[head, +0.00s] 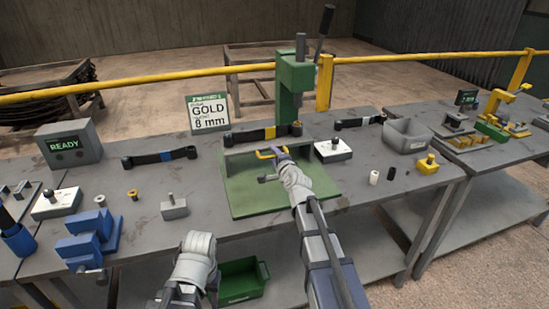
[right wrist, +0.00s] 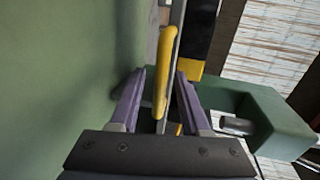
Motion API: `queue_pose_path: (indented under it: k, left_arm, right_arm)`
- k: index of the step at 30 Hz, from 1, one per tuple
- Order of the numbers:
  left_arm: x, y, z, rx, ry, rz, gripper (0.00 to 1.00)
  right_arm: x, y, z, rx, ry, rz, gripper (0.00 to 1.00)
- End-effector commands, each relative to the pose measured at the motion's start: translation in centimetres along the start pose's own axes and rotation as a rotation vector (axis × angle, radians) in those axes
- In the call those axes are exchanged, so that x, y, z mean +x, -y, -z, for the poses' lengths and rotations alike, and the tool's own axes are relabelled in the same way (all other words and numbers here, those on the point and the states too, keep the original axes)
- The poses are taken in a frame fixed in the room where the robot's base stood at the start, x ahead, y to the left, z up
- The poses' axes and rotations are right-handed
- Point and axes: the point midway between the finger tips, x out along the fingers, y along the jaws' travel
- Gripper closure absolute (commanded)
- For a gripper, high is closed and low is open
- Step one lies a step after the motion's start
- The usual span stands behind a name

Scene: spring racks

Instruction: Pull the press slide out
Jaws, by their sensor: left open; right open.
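The green press (head: 293,85) stands on the bench with its green base plate (head: 255,197) in front. The yellow handle (head: 271,152) of the press slide shows low at the front of the press. My right gripper (head: 266,167) is at this handle. In the right wrist view its open fingers stand on either side of the yellow handle (right wrist: 166,70), with gaps visible, so it does not grip it. The slide's body is mostly hidden. My left gripper (head: 187,296) is low at the bottom edge, away from the press; its fingers show poorly there.
A black bar with a yellow band (head: 268,133) lies behind the handle. A sign reading gold 8 mm (head: 208,113) stands left of the press. A grey bin (head: 408,135) and a white block (head: 333,150) are to the right.

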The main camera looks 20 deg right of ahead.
Motion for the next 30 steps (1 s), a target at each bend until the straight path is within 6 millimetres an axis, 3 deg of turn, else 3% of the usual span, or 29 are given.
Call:
queue_pose_path:
  k: [4, 16, 30]
  left_arm:
    - [-0.03, 0.00, 0.00, 0.000, 0.000, 0.000, 0.53]
    - [-0.03, 0.00, 0.00, 0.000, 0.000, 0.000, 0.53]
    - [-0.02, 0.00, 0.00, 0.000, 0.000, 0.000, 0.53]
  right_arm:
    - [-0.08, 0.02, -0.01, 0.000, 0.000, 0.000, 0.55]
    - [-0.09, 0.01, 0.00, 0.000, 0.000, 0.000, 1.00]
    - [-0.11, -0.01, 0.00, 0.000, 0.000, -0.001, 1.00]
